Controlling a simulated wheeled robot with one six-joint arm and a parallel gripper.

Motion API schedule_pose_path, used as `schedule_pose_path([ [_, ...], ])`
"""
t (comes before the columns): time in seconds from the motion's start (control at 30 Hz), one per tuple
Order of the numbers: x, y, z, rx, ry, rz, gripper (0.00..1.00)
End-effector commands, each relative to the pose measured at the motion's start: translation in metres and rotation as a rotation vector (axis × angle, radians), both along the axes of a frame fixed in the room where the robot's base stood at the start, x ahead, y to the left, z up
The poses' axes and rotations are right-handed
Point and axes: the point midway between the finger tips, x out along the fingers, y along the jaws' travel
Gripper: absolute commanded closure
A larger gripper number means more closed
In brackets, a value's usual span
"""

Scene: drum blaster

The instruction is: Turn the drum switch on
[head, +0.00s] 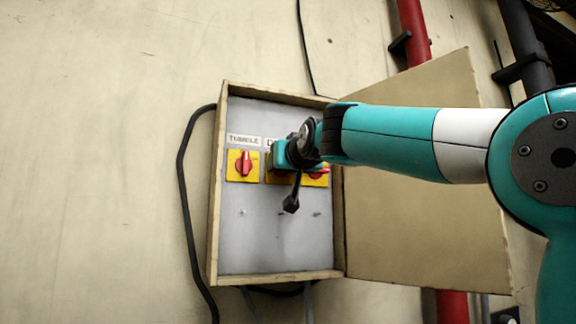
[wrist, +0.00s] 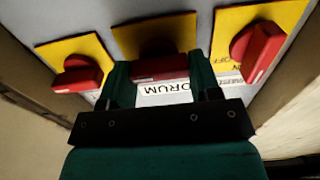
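The drum switch is the middle of three red rotary knobs on yellow plates. In the wrist view its red knob (wrist: 160,67) sits between the two fingers of my gripper (wrist: 160,82), above an upside-down label reading DRUM (wrist: 168,90). The fingers are spread wide, one on each side of the knob. Whether they touch its ends I cannot tell. In the head view my gripper (head: 283,154) is at the panel and hides most of the drum switch; part of its yellow plate shows beneath.
A switch labelled TUMBLE (head: 244,165) is to the left, and another switch (head: 317,174) is close on the right. The box (head: 214,230) has raised walls, and its door (head: 420,220) stands open on the right, behind my arm. A black cable (head: 184,190) runs along the left.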

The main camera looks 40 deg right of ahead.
Motion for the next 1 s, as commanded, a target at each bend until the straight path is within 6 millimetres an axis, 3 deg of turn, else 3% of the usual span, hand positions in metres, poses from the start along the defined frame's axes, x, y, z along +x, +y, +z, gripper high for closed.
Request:
schedule_pose_path([
  [0.03,-0.001,-0.009,0.000,0.000,0.000,-0.007,0.66],
  [0.47,-0.001,-0.001,-0.001,-0.120,0.032,-0.007,0.66],
  [1.0,0.000,0.001,-0.002,-0.586,0.168,-0.005,0.66],
])
